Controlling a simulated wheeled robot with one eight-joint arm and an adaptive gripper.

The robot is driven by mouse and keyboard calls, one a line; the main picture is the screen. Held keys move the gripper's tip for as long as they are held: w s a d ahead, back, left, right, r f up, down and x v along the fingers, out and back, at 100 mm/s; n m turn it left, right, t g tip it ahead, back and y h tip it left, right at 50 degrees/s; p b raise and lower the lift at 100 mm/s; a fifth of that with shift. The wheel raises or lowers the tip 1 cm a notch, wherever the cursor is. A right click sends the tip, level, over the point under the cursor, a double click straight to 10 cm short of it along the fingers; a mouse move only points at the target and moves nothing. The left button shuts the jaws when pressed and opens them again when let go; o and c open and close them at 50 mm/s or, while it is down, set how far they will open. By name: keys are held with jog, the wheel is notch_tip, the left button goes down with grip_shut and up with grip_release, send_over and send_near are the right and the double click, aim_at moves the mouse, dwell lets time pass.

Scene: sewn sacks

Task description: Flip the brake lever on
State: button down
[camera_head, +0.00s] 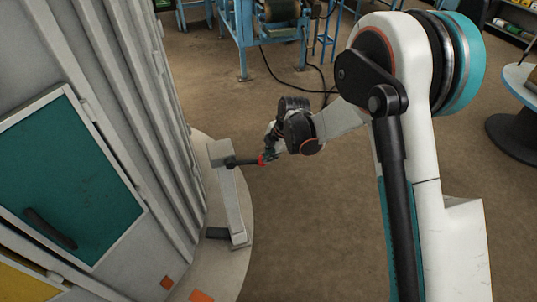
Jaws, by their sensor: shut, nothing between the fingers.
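The brake lever (244,162) is a dark bar with a red end, sticking out to the right from the grey head of a pale post (231,205). The post stands on a round pale base beside a large grey ribbed cabinet. The lever lies about level in the picture. My gripper (268,156) is at the lever's red end, close to it or touching; I cannot tell which. Its fingers are small and dark in this view, and they hold nothing. My white arm comes in from the right and partly hides the floor behind.
The grey cabinet (150,110) with a teal door (75,170) fills the left side. A blue machine frame (243,40) stands at the back, with a black cable on the floor. A round table (521,80) is at the right. Brown floor (310,230) is clear in front.

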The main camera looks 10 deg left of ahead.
jog(key=shift+f, duration=0.95)
